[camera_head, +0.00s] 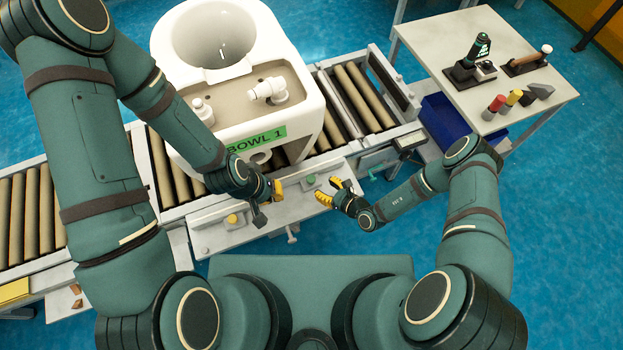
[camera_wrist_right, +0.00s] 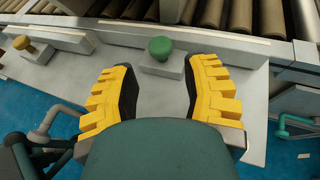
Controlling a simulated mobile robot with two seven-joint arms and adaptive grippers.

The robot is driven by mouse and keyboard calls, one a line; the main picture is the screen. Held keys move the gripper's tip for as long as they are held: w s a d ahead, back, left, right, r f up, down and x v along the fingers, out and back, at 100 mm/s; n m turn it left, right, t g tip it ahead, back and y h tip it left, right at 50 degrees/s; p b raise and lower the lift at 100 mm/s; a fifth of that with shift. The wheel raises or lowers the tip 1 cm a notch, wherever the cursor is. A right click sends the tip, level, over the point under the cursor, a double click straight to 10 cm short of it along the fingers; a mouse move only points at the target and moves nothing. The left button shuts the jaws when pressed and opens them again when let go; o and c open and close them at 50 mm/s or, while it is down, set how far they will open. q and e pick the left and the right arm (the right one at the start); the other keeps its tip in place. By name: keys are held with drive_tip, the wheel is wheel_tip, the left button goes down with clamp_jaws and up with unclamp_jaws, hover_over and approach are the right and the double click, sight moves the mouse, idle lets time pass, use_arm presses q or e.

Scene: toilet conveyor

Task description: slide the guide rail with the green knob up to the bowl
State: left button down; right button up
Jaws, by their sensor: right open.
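The white bowl unit (camera_head: 300,105), with a green "BOWL 1" label, sits upright on the conveyor rollers. The green knob (camera_head: 310,180) stands on a small block at the conveyor's near side, by the grey guide rail (camera_head: 340,163). In the right wrist view the green knob (camera_wrist_right: 160,47) is centred just beyond the fingertips, with the rail (camera_wrist_right: 215,40) behind it. My right gripper (camera_head: 329,191) is open and empty, its two yellow fingers spread either side of the knob's line, apart from it. My left gripper (camera_head: 273,188) is left of the green knob; its jaw opening is unclear.
A yellow knob (camera_head: 232,219) on another block is to the left, also in the right wrist view (camera_wrist_right: 22,43). A side table (camera_head: 480,50) with tools and coloured bottles stands at the right. A blue bin (camera_head: 450,122) is beneath it.

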sight(311, 179)
drive_tip(key=b+x, duration=0.1)
drive_tip(key=x, duration=0.6)
drive_tip(key=shift+w+a+f, duration=0.15)
drive_tip(key=shift+w+a, duration=0.1)
clamp_jaws()
drive_tip(key=shift+b, duration=0.3)
